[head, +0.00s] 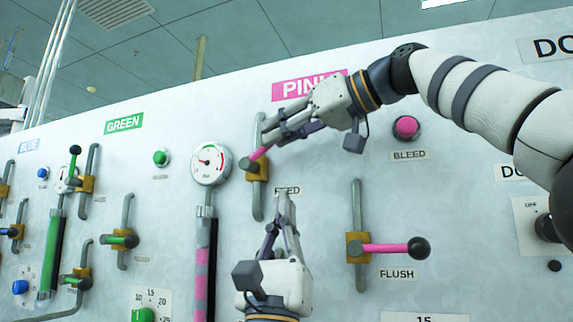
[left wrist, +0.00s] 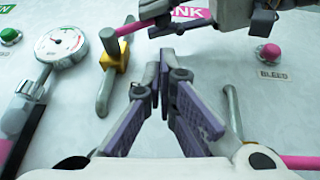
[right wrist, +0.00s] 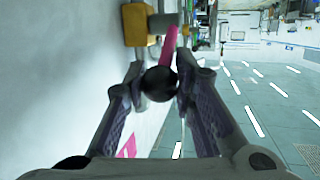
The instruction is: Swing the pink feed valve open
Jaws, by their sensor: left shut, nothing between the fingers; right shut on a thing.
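The pink feed valve has a yellow body (head: 260,172) on a grey vertical pipe, above the FEED label. Its short pink lever (head: 261,152) points up and right, out from the body. My right gripper (head: 277,138) is shut on the lever's end. In the right wrist view the black ball knob (right wrist: 158,84) sits between its fingers, with the pink rod (right wrist: 169,45) running to the yellow body (right wrist: 136,25). My left gripper (head: 283,196) is shut and empty, fingers pointing up, below and right of the valve; its closed tips show in the left wrist view (left wrist: 167,58).
The pink flush valve (head: 393,249) is at lower right, its lever horizontal. The pink bleed button (head: 406,128) is right of the right gripper. A round gauge (head: 210,164) is left of the feed valve. Green valves stand further left.

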